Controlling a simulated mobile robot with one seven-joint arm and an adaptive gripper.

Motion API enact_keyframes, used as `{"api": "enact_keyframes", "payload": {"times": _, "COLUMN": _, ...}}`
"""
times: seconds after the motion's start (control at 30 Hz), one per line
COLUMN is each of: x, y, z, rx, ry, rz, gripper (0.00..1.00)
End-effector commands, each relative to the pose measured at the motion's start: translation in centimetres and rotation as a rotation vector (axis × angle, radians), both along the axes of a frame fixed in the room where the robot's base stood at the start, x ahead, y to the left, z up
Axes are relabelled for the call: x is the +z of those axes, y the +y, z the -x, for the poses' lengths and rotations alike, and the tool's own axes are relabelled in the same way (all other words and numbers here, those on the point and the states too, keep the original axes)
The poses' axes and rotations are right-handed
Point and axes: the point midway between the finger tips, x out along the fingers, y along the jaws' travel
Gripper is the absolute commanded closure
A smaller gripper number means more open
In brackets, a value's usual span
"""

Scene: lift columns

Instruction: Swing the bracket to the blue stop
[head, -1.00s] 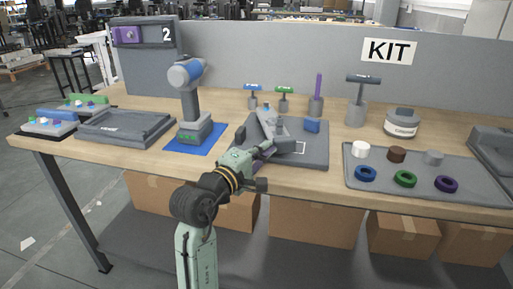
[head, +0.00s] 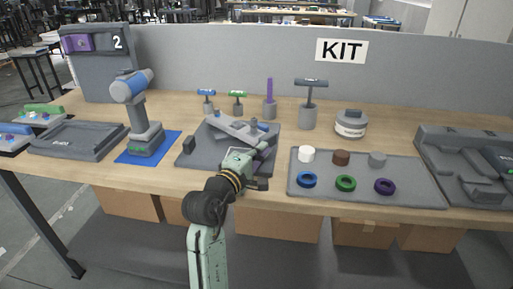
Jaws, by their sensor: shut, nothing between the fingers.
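The bracket (head: 232,126) is a light grey bar on a dark grey base plate (head: 204,155). It lies slantwise from the plate's back left toward its right side. The small blue stop (head: 263,127) is at the plate's right side, close to the bracket's right end. I cannot tell whether they touch. My gripper (head: 262,149) is shut and empty at the near side of the bracket's right end. It hides part of the plate there, and contact with the bracket is unclear.
A blue-topped power tool (head: 143,115) stands on a blue mat (head: 130,156) to the left. A grey tray (head: 415,195) with coloured rings is close on the right. Several upright tools, including a T-handled one (head: 308,105), stand behind the plate.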

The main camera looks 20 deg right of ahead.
Motion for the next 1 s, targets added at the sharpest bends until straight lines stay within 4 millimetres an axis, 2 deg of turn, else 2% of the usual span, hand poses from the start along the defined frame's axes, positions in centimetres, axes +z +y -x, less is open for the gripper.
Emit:
{"api": "enact_keyframes", "payload": {"times": 0.3, "x": 0.03, "y": -1.01, "z": -0.27, "rx": 0.000, "ry": -0.001, "rz": -0.001, "gripper": 1.00}}
{"api": "enact_keyframes", "payload": {"times": 1.0, "x": 0.06, "y": -1.11, "z": -0.49, "rx": -0.001, "ry": 0.001, "rz": -0.001, "gripper": 1.00}}
